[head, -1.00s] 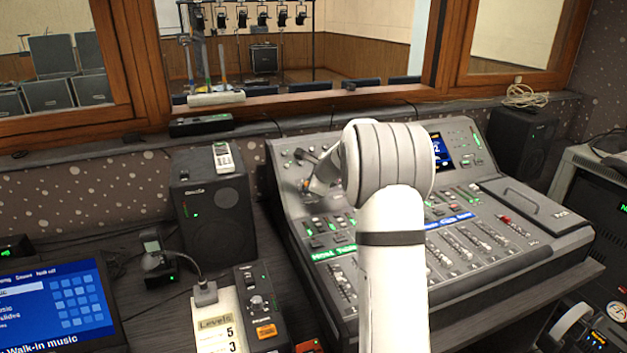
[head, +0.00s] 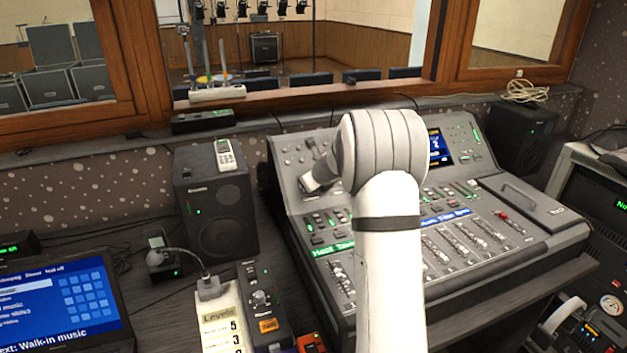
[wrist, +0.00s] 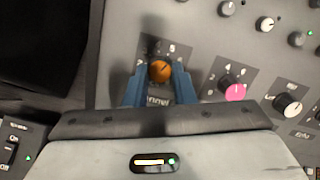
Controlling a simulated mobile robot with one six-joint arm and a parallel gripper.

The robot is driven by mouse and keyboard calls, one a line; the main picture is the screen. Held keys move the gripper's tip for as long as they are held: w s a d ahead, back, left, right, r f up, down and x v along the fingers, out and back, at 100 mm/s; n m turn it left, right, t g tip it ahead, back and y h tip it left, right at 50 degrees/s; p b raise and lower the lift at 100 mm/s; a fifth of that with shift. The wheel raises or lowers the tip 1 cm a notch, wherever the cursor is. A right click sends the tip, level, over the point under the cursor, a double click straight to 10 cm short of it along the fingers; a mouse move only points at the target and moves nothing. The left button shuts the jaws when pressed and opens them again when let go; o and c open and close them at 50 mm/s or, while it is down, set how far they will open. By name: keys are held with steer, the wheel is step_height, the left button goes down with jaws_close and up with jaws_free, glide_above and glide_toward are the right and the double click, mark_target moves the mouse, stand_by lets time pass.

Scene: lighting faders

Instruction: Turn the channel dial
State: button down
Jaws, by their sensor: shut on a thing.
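An orange dial (wrist: 159,71) stands on the grey mixing console's upper left panel in the wrist view, with small numbers and a label around it. My gripper (wrist: 159,82) has its blue fingers on either side of the dial and is shut on it. In the head view my gripper (head: 312,182) is at the upper left of the console (head: 300,228), and my arm hides part of the panel. The dial cannot be made out there.
Several small knobs, such as a white-topped one (wrist: 265,24), lie up and right. A black speaker (head: 217,208) stands left of the console. A blue screen (head: 437,147) and sliders (head: 470,240) are further right on it. A laptop (head: 65,305) is at lower left.

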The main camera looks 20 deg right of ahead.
steer(key=shift+w+a+r, duration=0.1)
steer(key=shift+r, duration=0.15)
steer(key=c, duration=1.7)
jaws_free()
steer(key=o, duration=0.5)
steer(key=shift+f, duration=0.15)
steer(key=v, duration=0.7)
steer(key=shift+s+r, duration=0.2)
steer(key=shift+s, duration=0.15)
